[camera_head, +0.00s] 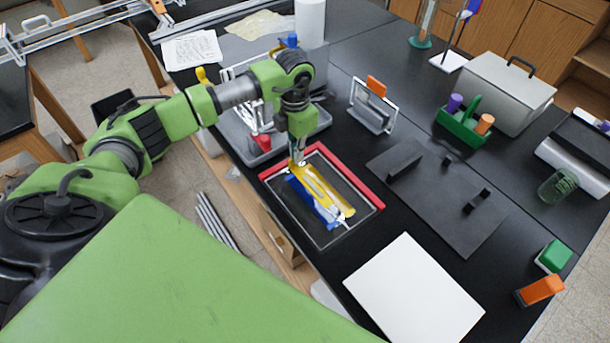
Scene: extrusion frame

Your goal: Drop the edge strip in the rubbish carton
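My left arm reaches in from the left, and my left gripper (298,162) points down over the upper left part of a red-edged dark frame (371,190) on the black bench. The fingertips are small here, and I cannot tell whether they are open or shut. Below them, inside the frame, lie a long yellow piece (318,188) and a blue piece (312,203), with some pale, shiny material at their lower end. I cannot tell which piece is the edge strip. A brown box-like shape (281,240) shows below the bench edge; I cannot tell whether it is the rubbish carton. My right gripper is out of view.
A white sheet (414,292) lies in front, and a dark plate (440,195) with small black blocks lies to the right. A clear-sided holder with an orange piece (376,86) and a green caddy (463,128) stand behind. A grey tray (245,145) is behind the frame.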

